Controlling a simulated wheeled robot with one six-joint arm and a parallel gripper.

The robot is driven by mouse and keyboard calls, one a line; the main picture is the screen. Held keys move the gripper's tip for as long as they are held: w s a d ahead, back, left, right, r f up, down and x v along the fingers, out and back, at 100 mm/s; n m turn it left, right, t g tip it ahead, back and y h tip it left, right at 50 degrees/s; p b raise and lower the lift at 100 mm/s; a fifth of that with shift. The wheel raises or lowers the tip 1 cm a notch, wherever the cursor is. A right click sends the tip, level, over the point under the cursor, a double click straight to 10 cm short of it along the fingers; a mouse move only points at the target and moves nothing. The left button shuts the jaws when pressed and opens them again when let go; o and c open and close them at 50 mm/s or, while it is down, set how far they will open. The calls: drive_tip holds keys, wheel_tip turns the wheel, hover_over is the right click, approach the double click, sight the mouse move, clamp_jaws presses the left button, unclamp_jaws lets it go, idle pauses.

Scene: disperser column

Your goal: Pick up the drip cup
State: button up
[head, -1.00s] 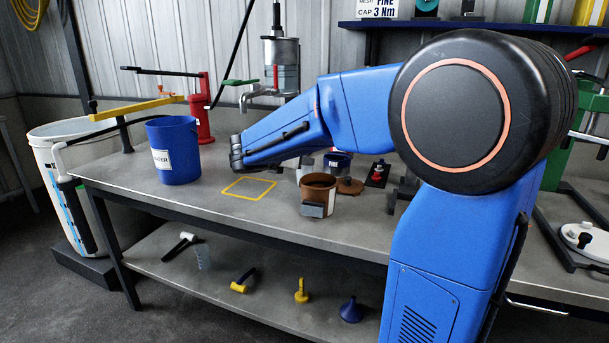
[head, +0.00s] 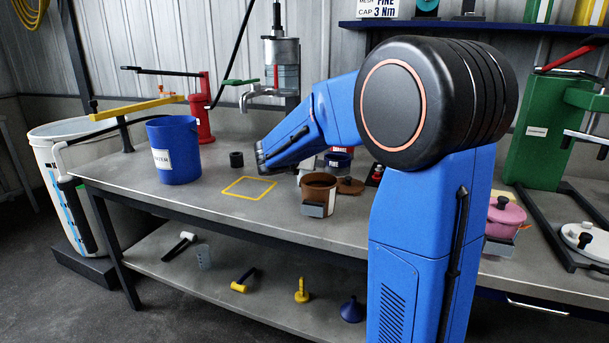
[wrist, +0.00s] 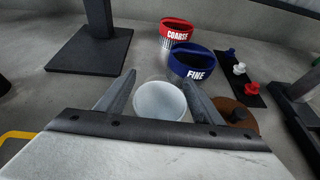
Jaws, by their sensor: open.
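A pale, translucent round cup (wrist: 160,100), which I take to be the drip cup, stands on the bench in the wrist view. My gripper (wrist: 159,78) is open, with one finger at each side of the cup in that picture. No clear contact shows, and I cannot tell the height gap. The gripper body hides the bench in front of the cup. In the head view my arm hides the gripper, and only a pale bit beside the brown pot may be the cup.
A blue FINE ring (wrist: 192,63) and red COARSE ring (wrist: 176,30) stand just behind the cup. A brown lid (wrist: 238,115) lies to its right. A dark stand base (wrist: 90,50) is at left. The brown pot (head: 319,190) and blue bucket (head: 174,150) stand on the bench.

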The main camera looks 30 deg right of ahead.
drive_tip(key=c, duration=1)
drive_tip(key=shift+r, duration=0.15)
